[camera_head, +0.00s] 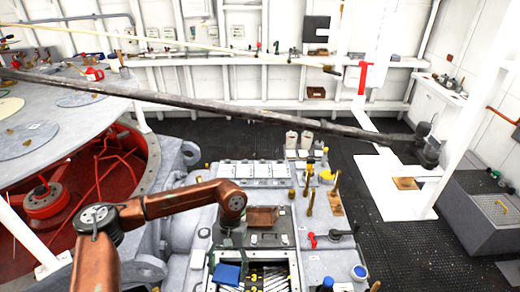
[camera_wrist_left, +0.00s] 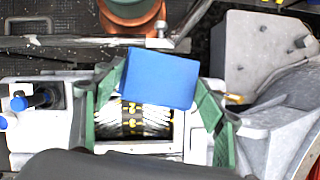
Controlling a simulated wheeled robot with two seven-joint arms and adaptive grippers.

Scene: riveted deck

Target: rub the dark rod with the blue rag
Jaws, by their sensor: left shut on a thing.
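The dark rod (camera_head: 205,103) is a long thin bar. It slants across the head view from the left edge down to a dark jointed fitting at the right. The blue rag (camera_wrist_left: 160,78) looks like a flat rectangular pad. It also shows low in the head view (camera_head: 227,273). My left gripper (camera_wrist_left: 161,76) is shut on the rag, with a green finger at each side of it. In the head view this gripper (camera_head: 228,264) points down over the grey machine top, and the rag is apart from the rod. My right gripper is not in view.
Below the rag is an open bay (camera_wrist_left: 135,120) with white ribs and black-and-yellow parts. Yellow-handled levers (camera_head: 310,200) and a red valve (camera_head: 312,240) stand on the machine right of my arm. A round grey table (camera_head: 60,115) is at left, a grey box (camera_head: 485,215) at right.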

